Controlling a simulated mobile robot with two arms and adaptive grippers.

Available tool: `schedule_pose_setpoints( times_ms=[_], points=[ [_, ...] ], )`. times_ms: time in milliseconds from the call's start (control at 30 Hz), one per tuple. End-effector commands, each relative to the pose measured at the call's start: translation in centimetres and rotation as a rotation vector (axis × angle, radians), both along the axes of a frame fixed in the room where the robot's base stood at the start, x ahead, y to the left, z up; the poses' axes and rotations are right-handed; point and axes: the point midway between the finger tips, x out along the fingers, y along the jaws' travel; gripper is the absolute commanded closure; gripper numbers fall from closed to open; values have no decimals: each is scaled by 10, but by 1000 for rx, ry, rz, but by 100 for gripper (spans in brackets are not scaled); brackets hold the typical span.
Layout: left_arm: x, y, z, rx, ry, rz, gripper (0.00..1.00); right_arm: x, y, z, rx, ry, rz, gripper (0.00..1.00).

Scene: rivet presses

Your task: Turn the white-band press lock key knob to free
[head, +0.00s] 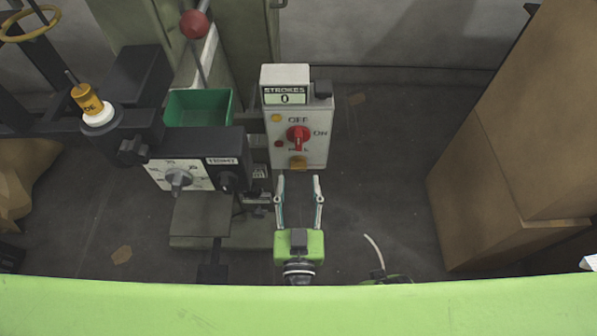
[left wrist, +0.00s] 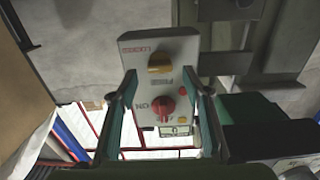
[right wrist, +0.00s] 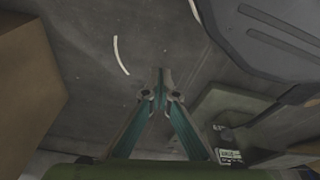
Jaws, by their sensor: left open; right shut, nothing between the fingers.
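The lock key knob is a yellow-orange knob (head: 298,162) low on the face of a light grey control box (head: 316,150). In the left wrist view the knob (left wrist: 160,62) lies between the labels LOCKED and FREE; its exact pointing is hard to read. My left gripper (head: 298,180) is open, just in front of the box's lower end. Its fingers (left wrist: 160,82) stand either side of the box face, apart from the knob. My right gripper (right wrist: 161,80) is shut and empty over the floor. A white band (head: 101,118) rings the press ram.
A red OFF/ON knob (head: 298,136) sits above the yellow knob, below a STROKES display (head: 285,97) reading 0. A dial panel (head: 180,176) and a green bin (head: 197,108) are to the left. Cardboard boxes (head: 480,195) stand right.

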Motion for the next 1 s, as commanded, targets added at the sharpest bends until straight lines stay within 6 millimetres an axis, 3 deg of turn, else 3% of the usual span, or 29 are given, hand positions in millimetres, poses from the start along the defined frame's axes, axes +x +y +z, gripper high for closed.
schedule_pose_setpoints(
  times_ms=[233,633,800,1000],
  points=[
    [34,0,-1,0,-1,0,56,7,1,12,1,-9,-1,100],
    [41,0,0,1,1,0,56,8,1,16,0,-10,-2,100],
    [41,0,0,0,0,0,94,8,1,16,0,-10,-2,100],
    [40,0,0,-4,0,0,94,8,1,16,1,-11,-2,100]
  ],
)
